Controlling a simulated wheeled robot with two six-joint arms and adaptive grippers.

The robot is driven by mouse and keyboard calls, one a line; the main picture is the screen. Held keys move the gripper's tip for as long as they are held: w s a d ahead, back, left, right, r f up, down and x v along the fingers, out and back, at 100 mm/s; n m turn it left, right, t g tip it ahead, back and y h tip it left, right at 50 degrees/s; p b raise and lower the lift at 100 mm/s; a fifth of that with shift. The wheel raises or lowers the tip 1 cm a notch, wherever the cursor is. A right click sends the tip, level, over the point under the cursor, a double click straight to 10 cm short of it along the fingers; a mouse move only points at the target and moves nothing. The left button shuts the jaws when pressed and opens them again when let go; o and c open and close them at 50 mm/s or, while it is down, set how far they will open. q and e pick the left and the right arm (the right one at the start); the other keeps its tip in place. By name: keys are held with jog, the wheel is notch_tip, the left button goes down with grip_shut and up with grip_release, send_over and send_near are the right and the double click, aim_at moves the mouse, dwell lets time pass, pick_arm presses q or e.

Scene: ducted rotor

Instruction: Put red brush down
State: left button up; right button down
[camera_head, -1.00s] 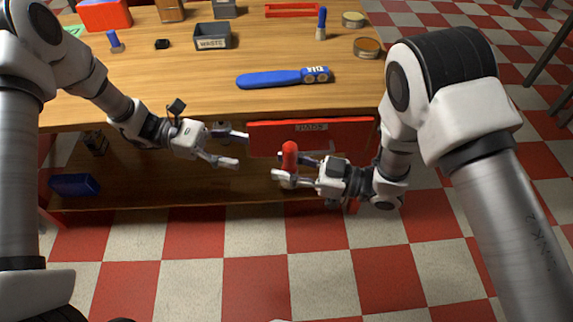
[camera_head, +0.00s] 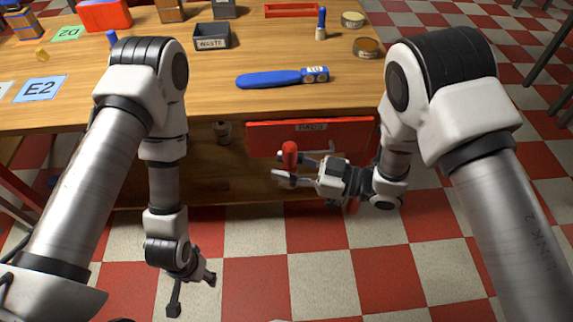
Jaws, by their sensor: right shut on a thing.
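The red brush (camera_head: 290,153) is upright in the jaws of my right gripper (camera_head: 292,168). The gripper is shut on it, in front of the table's red drawer front. The lower end of the brush is partly hidden by the fingers. My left gripper (camera_head: 211,279) hangs low over the checkered floor, well to the left of the brush and apart from it. Its fingers are small and seen at an angle, so I cannot tell whether it is open or shut.
The wooden table (camera_head: 180,83) carries a blue tool (camera_head: 270,79), a grey WASTE bin (camera_head: 212,37), a blue-handled brush (camera_head: 321,22), two round tins (camera_head: 367,47) and a blue E2 card (camera_head: 39,88). The red drawer (camera_head: 310,136) is under its front edge. Tabletop around the blue tool is clear.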

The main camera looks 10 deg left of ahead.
pick_arm(q)
jog(key=shift+s+f, duration=0.3)
jog(key=shift+s, duration=0.15)
dwell(0.3)
